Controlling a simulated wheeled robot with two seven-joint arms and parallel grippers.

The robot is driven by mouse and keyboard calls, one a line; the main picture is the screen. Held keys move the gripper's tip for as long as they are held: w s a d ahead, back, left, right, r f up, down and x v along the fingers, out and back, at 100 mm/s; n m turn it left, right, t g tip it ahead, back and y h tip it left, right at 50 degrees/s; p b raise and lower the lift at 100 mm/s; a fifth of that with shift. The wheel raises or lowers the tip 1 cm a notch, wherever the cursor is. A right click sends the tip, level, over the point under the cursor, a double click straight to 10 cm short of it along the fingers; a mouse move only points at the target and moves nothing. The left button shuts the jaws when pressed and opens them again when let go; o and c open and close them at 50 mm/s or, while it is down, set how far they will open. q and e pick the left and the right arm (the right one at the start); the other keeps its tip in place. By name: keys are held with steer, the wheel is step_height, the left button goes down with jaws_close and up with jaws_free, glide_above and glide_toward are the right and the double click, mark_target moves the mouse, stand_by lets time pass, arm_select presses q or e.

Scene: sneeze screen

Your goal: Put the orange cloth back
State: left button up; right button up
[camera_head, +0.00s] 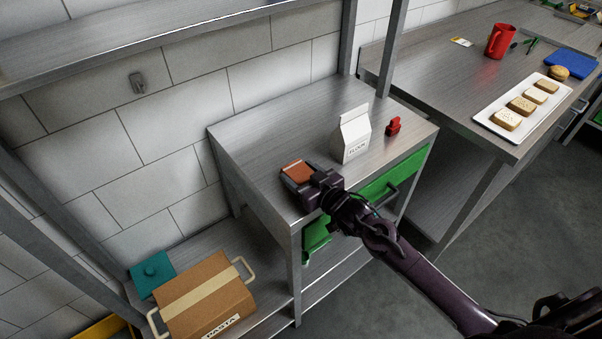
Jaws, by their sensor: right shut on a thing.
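The orange cloth (296,170) is a small folded piece at the left front part of the small steel table (255,135). My right gripper (300,182) is shut on the cloth at the table top, its arm coming in from the lower right. The gripper hides part of the cloth, and I cannot tell whether the cloth rests fully on the steel. My left gripper is not in view.
A white flour bag (352,136) and a small red object (393,126) stand right of the gripper. A green drawer front (378,188) lies under the table's edge. A pasta box (205,300) and teal container (152,274) sit lower left. A bread tray (488,117) is at right.

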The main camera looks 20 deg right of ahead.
steer(key=shift+f, duration=0.2)
steer(key=o, duration=1)
steer(key=shift+c, duration=0.2)
steer(key=shift+r, duration=0.1)
steer(key=shift+r, duration=0.2)
steer(key=shift+s+d+f, duration=0.1)
steer(key=shift+s+f, duration=0.05)
steer(key=shift+s, duration=0.15)
steer(key=b+v, duration=0.1)
steer(key=v, duration=1)
steer(key=shift+s, duration=0.2)
